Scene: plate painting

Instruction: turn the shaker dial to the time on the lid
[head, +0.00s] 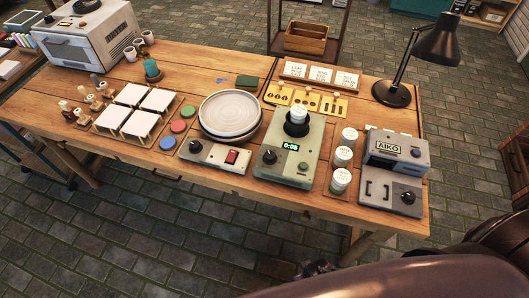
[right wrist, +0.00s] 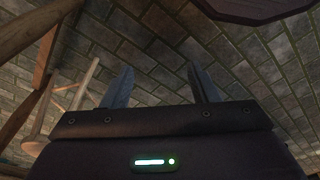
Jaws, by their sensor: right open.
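The shaker (head: 284,172) is a pale green box on the front part of the wooden table in the head view. Its green display (head: 290,146) reads 0:06. A black dial (head: 270,157) sits left of and below the display, with a small dark button to its right. A white-lidded jar (head: 298,114) stands in the black cup on the shaker; the writing on its lid is too small to read. My right gripper (right wrist: 160,76) is open and empty in the right wrist view, over the stone floor and away from the shaker. My left gripper is not in view.
Several white-lidded jars (head: 343,155) stand right of the shaker, beside the AIKO device (head: 396,152). A wheel base with a red switch (head: 214,157) and a grey plate (head: 230,112) are at its left. A black lamp (head: 392,94) stands behind on the right.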

